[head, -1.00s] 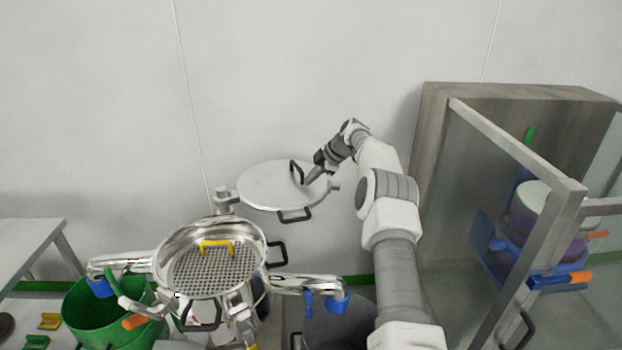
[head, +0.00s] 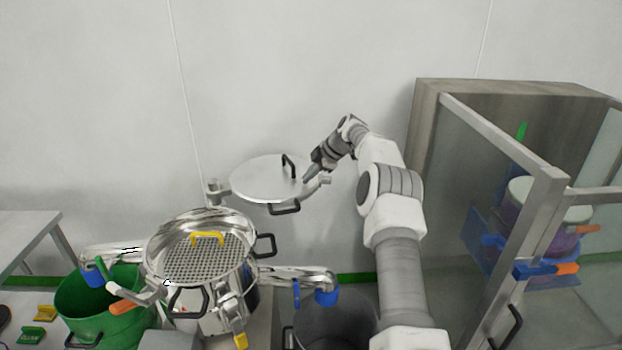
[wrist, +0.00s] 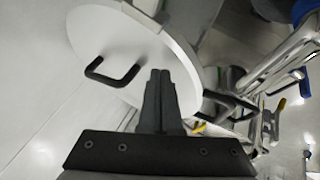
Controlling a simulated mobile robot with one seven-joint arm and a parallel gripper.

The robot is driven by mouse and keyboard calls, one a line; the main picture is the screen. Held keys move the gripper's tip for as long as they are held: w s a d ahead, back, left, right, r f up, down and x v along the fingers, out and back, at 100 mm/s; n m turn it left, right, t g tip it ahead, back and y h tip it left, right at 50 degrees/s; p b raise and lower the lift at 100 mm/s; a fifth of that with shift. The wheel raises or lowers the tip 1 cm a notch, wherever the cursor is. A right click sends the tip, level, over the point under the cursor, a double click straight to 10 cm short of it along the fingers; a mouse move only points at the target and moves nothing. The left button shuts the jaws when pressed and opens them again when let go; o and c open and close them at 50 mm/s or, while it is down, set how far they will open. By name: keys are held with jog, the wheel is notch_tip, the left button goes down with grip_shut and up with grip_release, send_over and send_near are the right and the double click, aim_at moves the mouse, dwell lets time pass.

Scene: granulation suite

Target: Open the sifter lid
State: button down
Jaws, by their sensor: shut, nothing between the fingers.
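The sifter lid (head: 258,184) is a round pale metal disc with black handles, swung out behind and to the right of the sifter body (head: 165,245). The sifter's top is open and its perforated screen (head: 205,257) with a yellow handle shows inside. My gripper (head: 308,177) is shut and empty, with its tip at the right part of the lid, beside the top handle (head: 288,166). In the wrist view my shut fingers (wrist: 160,78) lie in front of the lid (wrist: 150,45), apart from its black handle (wrist: 113,73). I cannot tell whether the fingertips touch the lid.
A green bin (head: 102,318) stands left of the sifter, and a dark grey bin (head: 340,325) stands to its right. A glass-doored cabinet (head: 430,110) with blue and purple items is at the right. The wall behind is bare.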

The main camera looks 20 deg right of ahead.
jog(key=w+d+v, duration=0.1)
jog(key=v, duration=0.9)
jog(key=s+a+r+m+h, duration=0.2)
jog(key=s+a+r+m, duration=0.1)
jog(key=s+a+r, duration=0.65)
jog(key=s+a+r+m+g+h, duration=0.1)
jog(key=s+a+r+m, duration=0.15)
jog(key=s+a, duration=0.2)
jog(key=s+a+r+m, duration=0.2)
jog(key=s+a+r, duration=0.15)
jog(key=s, duration=0.25)
jog(key=s+a+f+m, duration=0.1)
jog(key=s+f+m, duration=0.1)
jog(key=s, duration=0.7)
jog(key=s+f+m+h, duration=0.1)
jog(key=s+m, duration=0.3)
jog(key=s, duration=0.6)
jog(key=s+a+f+m+t+p, duration=0.1)
jog(key=s+f+m, duration=0.2)
jog(key=s, duration=0.6)
jog(key=shift+s+a+f+h, duration=0.2)
jog(key=shift+a+f+h, duration=0.1)
jog(key=shift+a, duration=0.05)
jog(key=shift+a, duration=0.15)
